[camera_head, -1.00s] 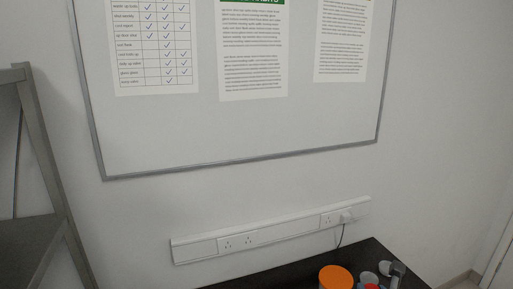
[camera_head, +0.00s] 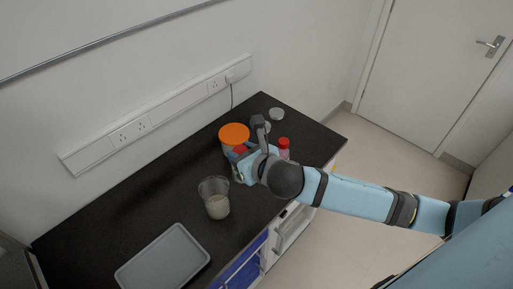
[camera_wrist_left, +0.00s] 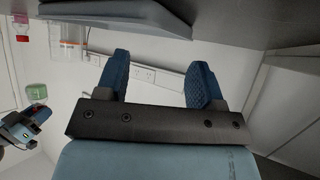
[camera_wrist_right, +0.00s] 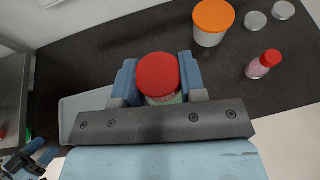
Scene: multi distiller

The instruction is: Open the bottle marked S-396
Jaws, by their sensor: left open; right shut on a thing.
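My right gripper (camera_head: 242,165) is over the black bench. In the right wrist view its fingers (camera_wrist_right: 157,82) are shut on a red-lidded bottle (camera_wrist_right: 158,72), one finger on each side below the lid. The red lid is on this bottle, and a bit of it shows in the head view (camera_head: 239,149). A smaller pink bottle with a red cap (camera_wrist_right: 264,64) stands apart to the right; it also shows in the head view (camera_head: 284,148). I cannot read S-396 on either bottle. My left gripper (camera_wrist_left: 158,78) is open and empty, outside the head view.
An orange-lidded jar (camera_head: 233,133) stands close behind the right gripper. Small silvery lids or dishes (camera_head: 276,113) lie at the far end. A clear beaker (camera_head: 214,198) with pale contents and a grey tray (camera_head: 163,260) are nearer. Bench between beaker and wall is clear.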

